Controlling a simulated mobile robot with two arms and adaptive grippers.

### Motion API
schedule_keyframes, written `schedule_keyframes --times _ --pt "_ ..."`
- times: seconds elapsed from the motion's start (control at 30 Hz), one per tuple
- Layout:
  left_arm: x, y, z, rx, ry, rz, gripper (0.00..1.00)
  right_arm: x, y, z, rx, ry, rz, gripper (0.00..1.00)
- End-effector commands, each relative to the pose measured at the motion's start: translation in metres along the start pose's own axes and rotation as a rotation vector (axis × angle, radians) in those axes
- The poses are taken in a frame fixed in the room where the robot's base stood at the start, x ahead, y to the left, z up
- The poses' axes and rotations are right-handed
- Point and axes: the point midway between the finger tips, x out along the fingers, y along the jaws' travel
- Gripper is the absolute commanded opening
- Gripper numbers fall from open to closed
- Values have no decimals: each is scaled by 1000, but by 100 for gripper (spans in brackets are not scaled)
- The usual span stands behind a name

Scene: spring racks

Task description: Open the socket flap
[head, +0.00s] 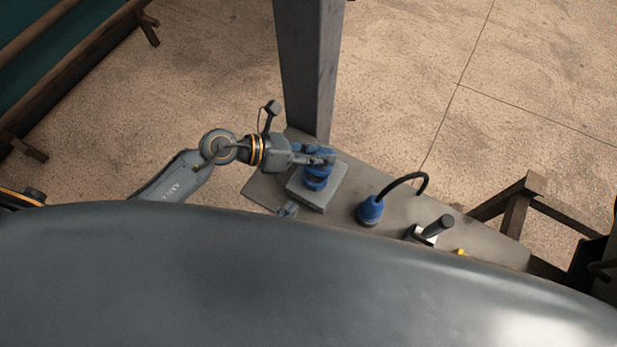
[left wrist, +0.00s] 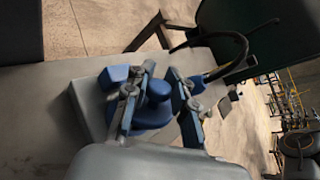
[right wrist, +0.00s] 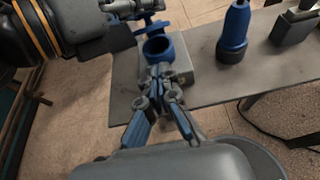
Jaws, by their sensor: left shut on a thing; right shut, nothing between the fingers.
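The blue socket (head: 317,183) stands on a grey box on the bench; its ring (right wrist: 157,47) shows a dark open mouth in the right wrist view. A blue flap (right wrist: 150,28) stands raised behind the ring, at my left gripper. My left gripper (head: 328,156) is shut on the flap above the socket; its fingers (left wrist: 161,68) straddle blue parts in the left wrist view, hiding the exact contact. My right gripper (right wrist: 160,72) is shut and empty, close in front of the box; it shows small in the head view (head: 289,209).
A blue plug (head: 370,211) with a curved black cable stands right of the socket. Beyond it are a black-handled item (head: 436,228) and a small yellow piece (head: 460,252). A grey post (head: 312,70) rises behind the bench (head: 262,190).

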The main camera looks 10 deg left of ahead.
Motion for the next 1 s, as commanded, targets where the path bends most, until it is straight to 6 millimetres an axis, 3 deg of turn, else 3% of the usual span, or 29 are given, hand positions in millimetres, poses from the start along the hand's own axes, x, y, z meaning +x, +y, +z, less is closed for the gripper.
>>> schedule_keyframes --times 0.17,0.63,1.0 --pt "-2 2 4 4 -8 7 0 6 2 13 -8 -35 6 0" --pt "-2 2 5 5 -9 7 0 84 2 14 -8 -32 6 0" --pt "-2 2 5 5 -9 7 0 95 3 14 -7 -29 7 0"
